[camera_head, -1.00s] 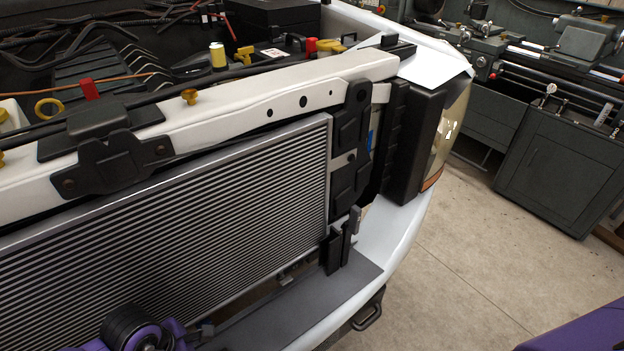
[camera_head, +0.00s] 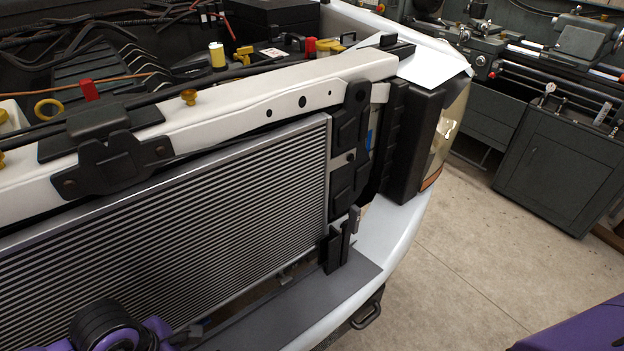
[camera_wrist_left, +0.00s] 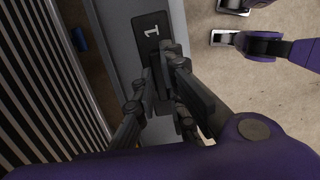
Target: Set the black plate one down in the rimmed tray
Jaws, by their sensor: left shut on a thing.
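The black plate one (camera_wrist_left: 151,30), a small dark plate with a white "1", shows at the top of the left wrist view. My left gripper (camera_wrist_left: 163,78) is shut on its near end, and the fingers hide that end. The plate is over the grey bumper strip; I cannot tell the gap between them. In the head view only part of my purple and black left arm shows at the bottom left, and the plate cannot be made out there. I see no rimmed tray in either view. My right gripper is not identifiable.
The radiator (camera_head: 230,210) stands close beside the left arm, under the white crossbar (camera_head: 240,105). The grey bumper top (camera_head: 310,305) runs along its front. A black bracket (camera_head: 335,250) stands upright there. Open concrete floor (camera_head: 480,250) lies to the right, before a dark cabinet (camera_head: 560,165).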

